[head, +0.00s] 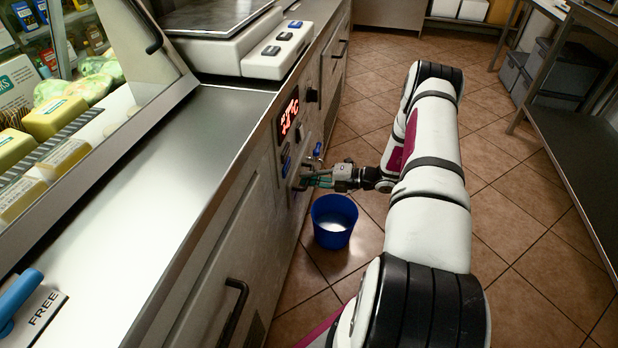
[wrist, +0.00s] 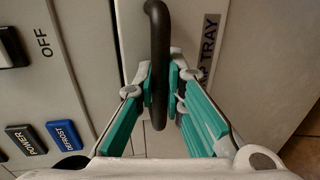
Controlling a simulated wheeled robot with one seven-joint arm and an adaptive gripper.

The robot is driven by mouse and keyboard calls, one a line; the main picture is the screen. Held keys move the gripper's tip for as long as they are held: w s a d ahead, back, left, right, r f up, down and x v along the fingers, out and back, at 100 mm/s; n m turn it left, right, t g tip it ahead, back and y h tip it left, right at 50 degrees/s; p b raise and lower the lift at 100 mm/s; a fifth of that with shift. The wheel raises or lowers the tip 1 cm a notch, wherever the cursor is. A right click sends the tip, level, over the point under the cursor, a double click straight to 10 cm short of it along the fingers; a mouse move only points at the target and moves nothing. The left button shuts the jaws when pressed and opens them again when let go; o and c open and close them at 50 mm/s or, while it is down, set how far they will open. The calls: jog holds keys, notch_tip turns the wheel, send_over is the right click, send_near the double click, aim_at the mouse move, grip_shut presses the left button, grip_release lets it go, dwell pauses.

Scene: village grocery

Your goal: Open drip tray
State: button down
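The drip tray front (wrist: 205,25) is a pale panel with a dark label, partly hidden, reading "…P TRAY". Its dark bar handle (wrist: 160,50) runs up the middle of the wrist view. My gripper (wrist: 160,82) has its teal fingers on both sides of this handle, with the pads against it.
A blue bucket (head: 334,222) stands on the floor just below my gripper. A small blue-handled tap (head: 317,150) sits close above it. The panel has a red display (head: 289,116), a POWER button (wrist: 26,139) and a DEFROST button (wrist: 64,135). Open tiled floor lies to the right.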

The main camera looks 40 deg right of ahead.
jog(key=f+b+v, duration=0.2)
jog(key=v, duration=1.1)
jog(key=s+f+b+v, duration=0.1)
jog(key=f+v, duration=0.2)
jog(key=v, duration=1)
jog(key=shift+d+f+b, duration=0.3)
jog(key=shift+d+b, duration=0.1)
jog(key=c, duration=1.7)
grip_release()
jog(key=shift+o, duration=0.2)
jog(key=v, duration=1.2)
